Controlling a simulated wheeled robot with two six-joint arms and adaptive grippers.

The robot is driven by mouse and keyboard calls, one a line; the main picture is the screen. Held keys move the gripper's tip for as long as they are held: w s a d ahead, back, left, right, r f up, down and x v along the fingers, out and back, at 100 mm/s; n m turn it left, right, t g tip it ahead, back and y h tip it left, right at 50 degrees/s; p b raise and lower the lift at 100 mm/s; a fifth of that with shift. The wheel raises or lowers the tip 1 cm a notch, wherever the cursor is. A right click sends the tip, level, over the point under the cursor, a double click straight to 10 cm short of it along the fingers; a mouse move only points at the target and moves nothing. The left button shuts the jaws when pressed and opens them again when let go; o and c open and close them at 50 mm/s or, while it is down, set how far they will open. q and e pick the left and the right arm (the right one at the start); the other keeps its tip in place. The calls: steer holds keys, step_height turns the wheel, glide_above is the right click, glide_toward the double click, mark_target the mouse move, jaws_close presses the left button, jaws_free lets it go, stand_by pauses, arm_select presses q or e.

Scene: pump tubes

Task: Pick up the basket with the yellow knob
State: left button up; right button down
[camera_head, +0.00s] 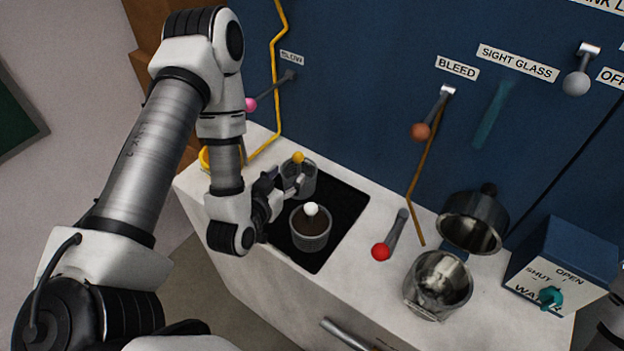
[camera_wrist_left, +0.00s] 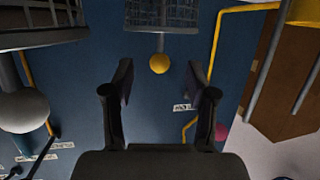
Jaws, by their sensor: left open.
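The basket with the yellow knob (camera_head: 303,183) stands at the back of a black recessed area in the counter. Its yellow knob (camera_head: 298,157) is on top. In the left wrist view, which looks upside down, the mesh basket (camera_wrist_left: 161,14) and its knob (camera_wrist_left: 159,63) show centred beyond the fingers. My left gripper (camera_head: 280,188) is open and low, close beside the basket on its left. Its two fingers (camera_wrist_left: 160,78) are spread with nothing between them; contact with the basket cannot be told.
A second basket with a white knob (camera_head: 310,241) stands just in front, close to my left gripper. A red-knobbed lever (camera_head: 392,238), a metal pot (camera_head: 438,287) and a blue valve box (camera_head: 560,262) lie to the right. A blue panel (camera_head: 370,80) with levers rises behind.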

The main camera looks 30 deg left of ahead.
mark_target(298, 163)
arm_select(q)
steer(key=shift+w+r, duration=0.1)
steer(key=shift+w, duration=0.35)
steer(key=p+x, duration=0.3)
steer(key=x, duration=0.3)
steer(key=shift+w+a, duration=0.1)
steer(key=shift+w, duration=0.15)
jaws_close()
